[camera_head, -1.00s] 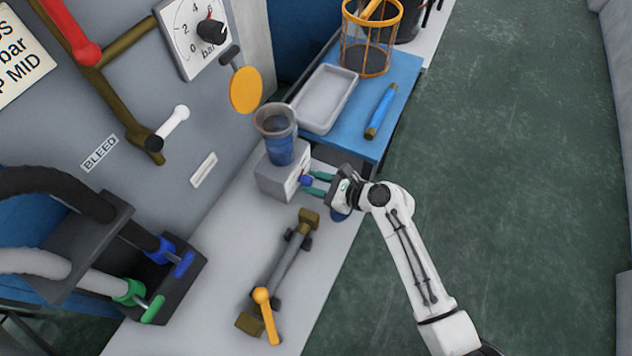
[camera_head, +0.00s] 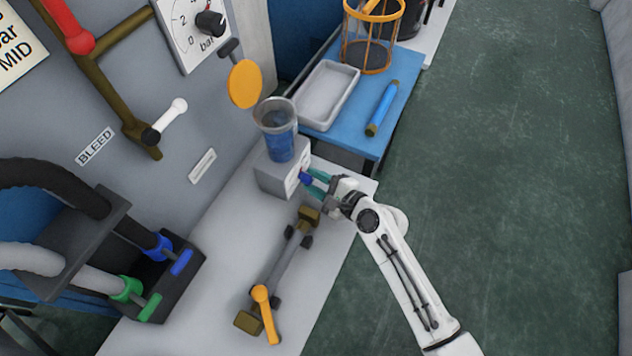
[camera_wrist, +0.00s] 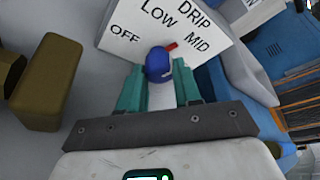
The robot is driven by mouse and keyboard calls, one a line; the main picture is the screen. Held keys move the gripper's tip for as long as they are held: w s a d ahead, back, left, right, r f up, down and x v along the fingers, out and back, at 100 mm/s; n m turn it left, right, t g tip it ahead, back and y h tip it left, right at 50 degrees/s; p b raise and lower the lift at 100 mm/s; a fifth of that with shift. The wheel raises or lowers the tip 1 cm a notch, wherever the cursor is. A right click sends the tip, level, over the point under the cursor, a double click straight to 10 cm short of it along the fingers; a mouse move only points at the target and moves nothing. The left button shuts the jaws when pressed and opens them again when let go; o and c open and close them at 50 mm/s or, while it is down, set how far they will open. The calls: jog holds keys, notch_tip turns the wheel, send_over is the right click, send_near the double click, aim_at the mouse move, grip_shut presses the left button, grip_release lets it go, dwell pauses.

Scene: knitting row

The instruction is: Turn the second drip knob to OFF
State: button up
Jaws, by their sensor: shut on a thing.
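The drip knob (camera_head: 305,178) is blue and sits on the front of a grey-white box (camera_head: 272,180) topped by a blue-filled cup (camera_head: 280,140). In the wrist view the knob (camera_wrist: 158,64) has a red pointer (camera_wrist: 171,46) aimed up and right, toward MID. The dial face (camera_wrist: 150,32) reads OFF, LOW, MID and DRIP. My gripper (camera_head: 313,182) has its green fingers shut on the knob, one on each side; the fingers (camera_wrist: 160,78) also show in the wrist view. The knob's lower part is hidden between the fingers.
A brass valve pipe (camera_head: 283,268) with an orange lever lies on the white bench close to my gripper. A blue table (camera_head: 400,110) with a white tray (camera_head: 328,95) stands behind. Hoses (camera_head: 50,262) are at left. The green floor at right is clear.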

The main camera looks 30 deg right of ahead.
jog(key=shift+s+a+f+n+t+b, duration=0.15)
jog(key=shift+n+t+b, duration=0.15)
jog(key=shift+n+b, duration=0.5)
jog(key=o, duration=1)
jog(key=shift+o, duration=0.2)
jog(key=v, duration=1)
jog(key=shift+s+b, duration=0.3)
jog(key=shift+s, duration=0.05)
